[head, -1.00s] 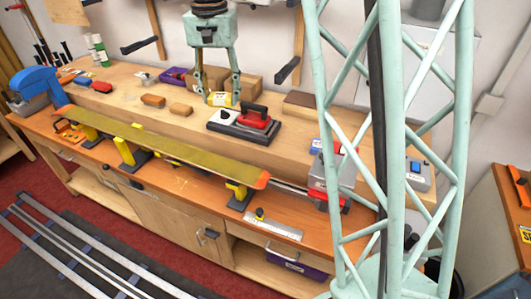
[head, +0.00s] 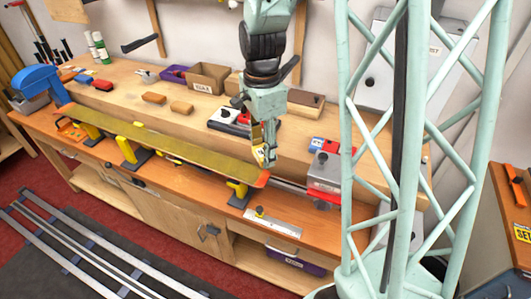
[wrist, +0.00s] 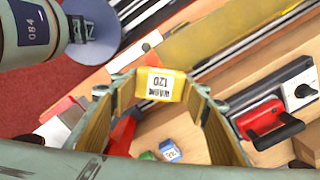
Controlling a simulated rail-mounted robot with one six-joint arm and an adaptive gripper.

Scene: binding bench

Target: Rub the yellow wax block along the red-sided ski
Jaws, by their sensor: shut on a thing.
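My gripper (head: 265,158) is shut on the yellow wax block (wrist: 161,85), which shows a white label reading 120 in the wrist view. In the head view the block (head: 256,134) is partly hidden by the fingers. The ski (head: 160,140) lies lengthwise along the front bench on yellow supports, with an olive-yellow upper face and an orange-red right end. The gripper is close to this right end, slightly behind it. I cannot tell whether the block touches the ski. In the wrist view the ski (wrist: 215,38) runs across the upper right.
A grey-and-red box (head: 323,174) stands right of the ski's end. Orange blocks (head: 181,107) and an open carton (head: 208,78) sit farther back. A metal scraper (head: 272,224) lies in front.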

